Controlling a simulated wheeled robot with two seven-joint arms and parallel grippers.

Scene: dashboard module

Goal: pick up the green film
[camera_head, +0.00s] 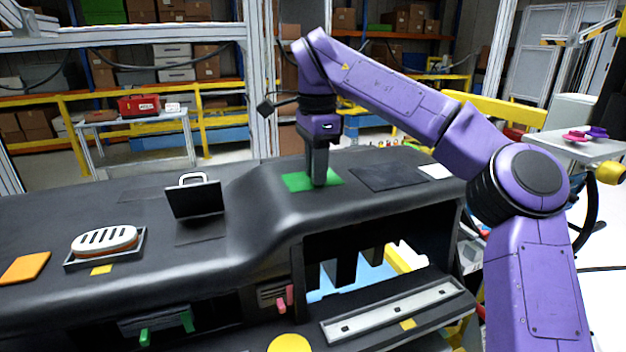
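The green film (297,182) is a flat green patch lying on top of the black dashboard module (255,215), right of its middle. My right gripper (319,184) comes down from the purple arm and points straight down over the film. Its fingertips are at the film's surface and hide part of it. The fingers show as one dark grey block from this side, so I cannot tell whether they are open, shut or holding the film. The film looks flat on the dashboard. My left gripper is not in view.
A dark flat sheet (388,177) and a white piece (436,171) lie right of the film. A black upright panel with a handle (195,199), a white vent part (104,240) in a tray and an orange sheet (25,267) are at left. Shelves stand behind.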

